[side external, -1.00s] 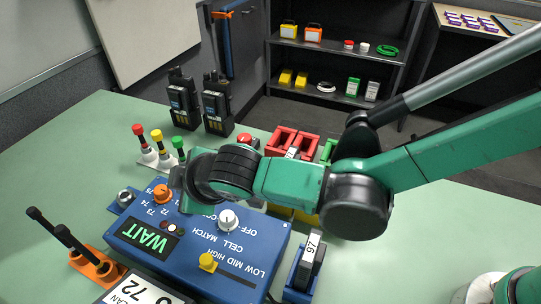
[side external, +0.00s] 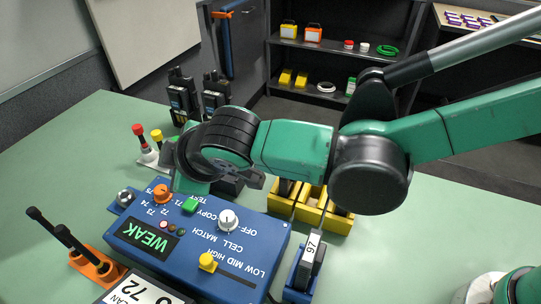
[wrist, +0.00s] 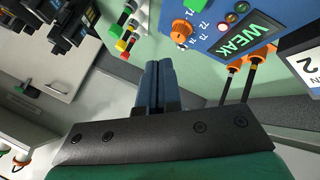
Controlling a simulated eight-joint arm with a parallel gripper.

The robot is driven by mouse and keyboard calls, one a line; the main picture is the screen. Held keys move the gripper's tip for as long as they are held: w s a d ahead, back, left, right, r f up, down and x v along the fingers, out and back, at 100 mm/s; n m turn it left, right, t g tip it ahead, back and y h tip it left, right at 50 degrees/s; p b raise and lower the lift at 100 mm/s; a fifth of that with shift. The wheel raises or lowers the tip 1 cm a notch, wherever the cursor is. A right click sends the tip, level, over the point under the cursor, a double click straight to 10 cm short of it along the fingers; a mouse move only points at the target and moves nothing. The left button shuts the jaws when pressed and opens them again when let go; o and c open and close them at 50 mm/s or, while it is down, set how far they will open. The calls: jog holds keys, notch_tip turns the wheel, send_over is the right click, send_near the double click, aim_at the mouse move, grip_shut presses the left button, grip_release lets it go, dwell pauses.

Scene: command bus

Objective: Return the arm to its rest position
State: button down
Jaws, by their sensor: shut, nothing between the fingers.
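My gripper (wrist: 160,88) is shut and empty in the wrist view, its two blue-grey fingers pressed together. It points past the corner of the blue console (side external: 268,238), apart from everything I can see. In the side external view my green arm reaches in from the right and bends at a dark wrist joint above the back of the console; the fingertips are not clear there. The console's display (side external: 147,236) reads WEAK, and it also shows in the wrist view (wrist: 247,36). An orange knob (side external: 162,193), a green button (side external: 190,205), a white knob (side external: 228,219) and a yellow slider (side external: 207,262) are on it.
Black radios (side external: 183,99) stand behind my wrist. Red- and yellow-capped switches (side external: 138,131) stand to the left. Yellow bins (side external: 338,219) lie under my arm. A blue holder (side external: 304,270) stands right of the console, and an orange holder (side external: 98,268) left.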

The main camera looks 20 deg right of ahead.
jog(key=d+r+m+h, duration=0.35)
jog(key=d+m, duration=0.35)
jog(key=d, duration=1.3)
jog(key=s+d+f+m, duration=0.1)
jog(key=s+d+m, duration=0.2)
jog(key=d, duration=0.3)
jog(key=s+d+m+g, duration=0.1)
jog(key=s+d+m, duration=0.3)
jog(key=d, duration=0.3)
jog(key=shift+s+f+h, duration=0.25)
jog(key=shift+f+h, duration=0.1)
jog(key=c, duration=1.5)
grip_release()
